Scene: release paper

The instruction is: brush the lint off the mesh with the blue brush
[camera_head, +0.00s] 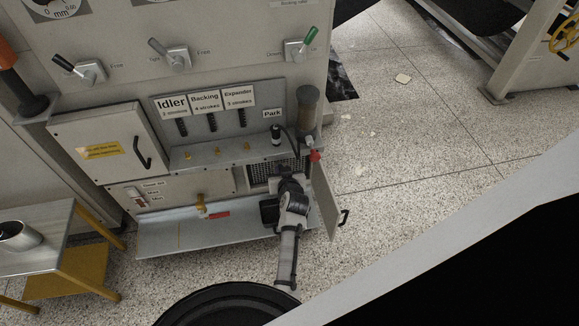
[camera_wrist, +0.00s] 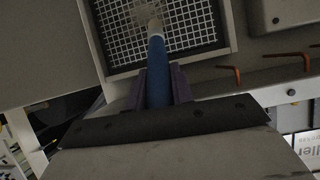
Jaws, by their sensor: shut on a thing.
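The mesh (camera_wrist: 195,20) is a light wire grid over a dark opening, set in a pale frame; part of it also shows in the head view (camera_head: 259,184). The blue brush (camera_wrist: 157,70) has a blue handle and a pale bristle end that lies over the mesh. Whether the bristles touch it I cannot tell. A greyish patch that may be lint shows around the bristle tip. My gripper (camera_wrist: 158,90) is shut on the brush handle, with one finger on each side. In the head view my arm hides part of the mesh and the brush.
An open cabinet door (camera_head: 327,205) with a black handle stands right of my arm. A metal shelf with brass pegs (camera_head: 218,152) runs above the mesh. A long tray (camera_head: 165,237) juts out below. A small table with a metal cup (camera_head: 18,236) stands at the left.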

